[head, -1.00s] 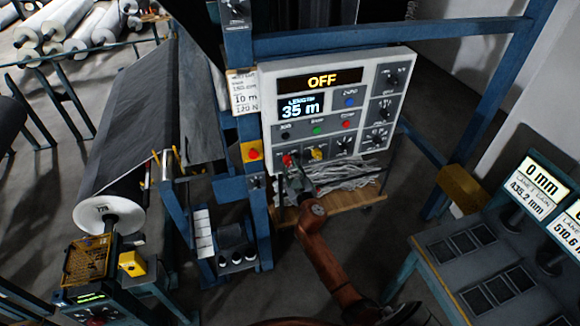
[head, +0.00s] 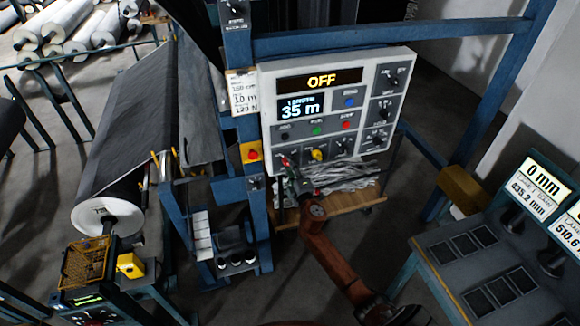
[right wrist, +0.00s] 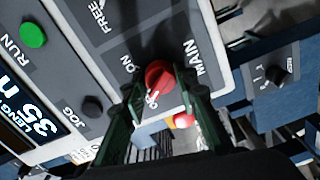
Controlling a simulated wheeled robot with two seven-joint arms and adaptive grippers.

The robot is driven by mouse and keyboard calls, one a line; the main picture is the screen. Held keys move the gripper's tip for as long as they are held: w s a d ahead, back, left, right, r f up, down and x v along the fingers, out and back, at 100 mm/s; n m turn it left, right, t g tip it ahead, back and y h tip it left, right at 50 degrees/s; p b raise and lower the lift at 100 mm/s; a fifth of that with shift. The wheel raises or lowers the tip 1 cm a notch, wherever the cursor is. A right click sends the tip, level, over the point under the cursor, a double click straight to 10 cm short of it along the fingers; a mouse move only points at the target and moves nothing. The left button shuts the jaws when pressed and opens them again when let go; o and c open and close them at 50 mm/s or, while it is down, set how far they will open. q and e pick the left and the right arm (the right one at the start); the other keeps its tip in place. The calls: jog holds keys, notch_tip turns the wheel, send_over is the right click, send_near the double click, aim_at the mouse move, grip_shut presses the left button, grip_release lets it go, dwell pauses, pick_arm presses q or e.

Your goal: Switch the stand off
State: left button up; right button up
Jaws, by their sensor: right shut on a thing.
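The stand's white control panel (head: 264,110) faces me in the head view. Its top display (head: 320,79) reads OFF, and a smaller display (head: 300,107) reads LENGTH 35 m. My right gripper (head: 287,168) is at the panel's lower left corner. In the right wrist view its green fingers are on either side of the red MAIN knob (right wrist: 160,76) and shut on it. ON is printed to the knob's left, and partly covered lettering, seemingly OFF, lies just below it. My left gripper is not in view.
A yellow knob (head: 317,155) sits close to the right of my gripper. A red button on a yellow box (head: 252,153) is on the blue post to the left. A large grey roll (head: 130,130) stands at left, a console (head: 490,260) at right.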

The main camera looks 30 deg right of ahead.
jog(key=shift+f+n, duration=0.1)
jog(key=shift+n, duration=1)
jog(key=o, duration=1.2)
jog(key=shift+c, duration=0.2)
jog(key=v, duration=1.2)
